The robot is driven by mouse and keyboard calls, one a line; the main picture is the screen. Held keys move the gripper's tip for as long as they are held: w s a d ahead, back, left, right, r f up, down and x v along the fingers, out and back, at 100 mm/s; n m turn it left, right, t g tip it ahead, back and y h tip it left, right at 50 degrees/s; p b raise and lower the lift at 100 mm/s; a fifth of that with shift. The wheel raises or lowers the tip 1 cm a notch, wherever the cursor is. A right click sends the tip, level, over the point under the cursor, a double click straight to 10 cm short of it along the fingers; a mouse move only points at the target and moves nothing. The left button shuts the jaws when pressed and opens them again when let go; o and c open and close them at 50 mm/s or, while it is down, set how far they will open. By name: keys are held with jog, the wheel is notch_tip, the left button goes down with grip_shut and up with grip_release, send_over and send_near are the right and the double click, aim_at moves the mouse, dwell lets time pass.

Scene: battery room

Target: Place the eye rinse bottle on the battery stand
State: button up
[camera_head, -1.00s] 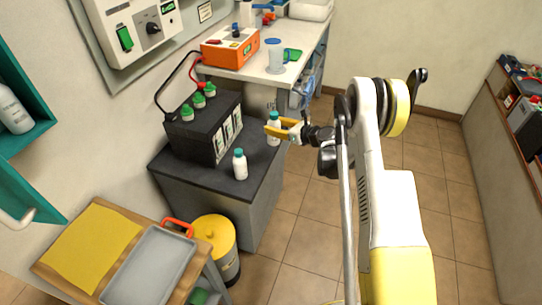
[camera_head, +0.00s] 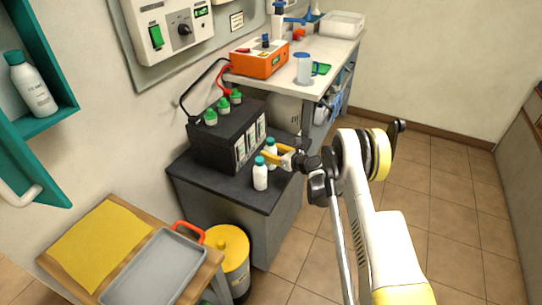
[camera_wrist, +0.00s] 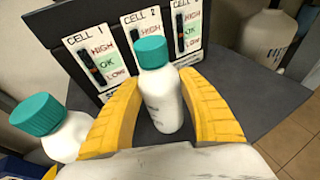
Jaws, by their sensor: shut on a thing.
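My gripper (camera_head: 284,161) is shut on a white bottle with a teal cap (camera_head: 271,148). In the wrist view the yellow fingers (camera_wrist: 163,112) lie on either side of this upright bottle (camera_wrist: 167,98). It is at the battery stand's dark top (camera_head: 222,188), in front of the black battery (camera_head: 215,148). I cannot tell whether its base touches the top. A second white bottle with a teal cap (camera_head: 260,177) stands on the top, and it shows at the left of the wrist view (camera_wrist: 68,138). Their labels are too small to read.
A similar bottle (camera_head: 33,90) sits in the teal wall cabinet (camera_head: 62,100). The workbench (camera_head: 312,75) holds an orange charger (camera_head: 259,60) and a clear cup (camera_head: 303,68). A wooden cart with a grey tray (camera_head: 155,268) and a yellow bin (camera_head: 228,255) stand in front.

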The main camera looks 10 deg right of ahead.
jog(key=shift+f, duration=0.1)
jog(key=shift+f, duration=0.15)
jog(key=o, duration=1.3)
jog(key=shift+o, duration=0.2)
